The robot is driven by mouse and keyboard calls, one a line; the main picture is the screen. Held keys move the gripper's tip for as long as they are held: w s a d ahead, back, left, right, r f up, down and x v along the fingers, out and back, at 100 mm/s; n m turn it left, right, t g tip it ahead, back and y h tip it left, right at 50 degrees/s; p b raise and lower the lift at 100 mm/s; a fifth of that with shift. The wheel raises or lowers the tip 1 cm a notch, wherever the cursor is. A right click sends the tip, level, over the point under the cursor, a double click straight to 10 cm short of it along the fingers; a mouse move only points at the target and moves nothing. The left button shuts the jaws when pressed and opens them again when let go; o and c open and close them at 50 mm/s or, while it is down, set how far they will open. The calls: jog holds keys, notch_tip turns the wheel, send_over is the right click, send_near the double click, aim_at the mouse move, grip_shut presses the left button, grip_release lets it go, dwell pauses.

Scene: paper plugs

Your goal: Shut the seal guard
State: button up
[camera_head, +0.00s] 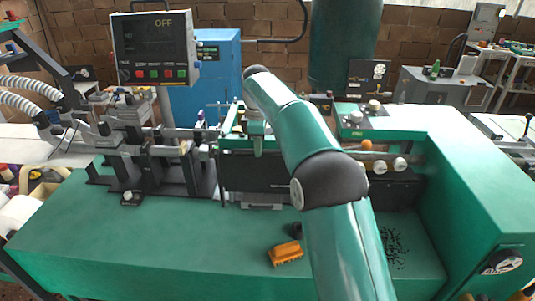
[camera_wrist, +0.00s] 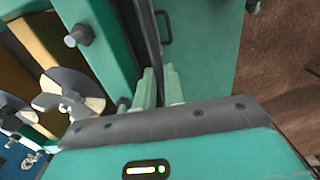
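A dark panel under a green top bar (camera_head: 255,177) stands at the middle of the green machine. It looks like the seal guard, but I cannot tell for sure or see how far it is open. My gripper (camera_head: 257,147) points down at its top edge, partly hidden by my arm. In the wrist view my pale green fingertips (camera_wrist: 160,82) are close together beside a dark upright edge. A green panel with a dark handle (camera_wrist: 166,28) is just beyond them. The gap between the fingers is narrow, and I cannot tell whether anything is in it.
An orange block (camera_head: 285,253) lies on the machine's green top (camera_head: 150,235), which is mostly clear in front. A control screen reading OFF (camera_head: 155,45) stands at the back left. Black clamps (camera_head: 150,170) are to the left. A wing nut (camera_wrist: 65,98) is near my fingers.

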jog(key=shift+r, duration=0.65)
grip_shut()
jog(key=shift+o, duration=2.3)
grip_release()
jog(key=shift+o, duration=0.3)
jog(key=shift+s, duration=0.15)
jog(key=shift+f, duration=0.1)
jog(key=shift+f, duration=0.1)
jog(key=shift+r, duration=3.5)
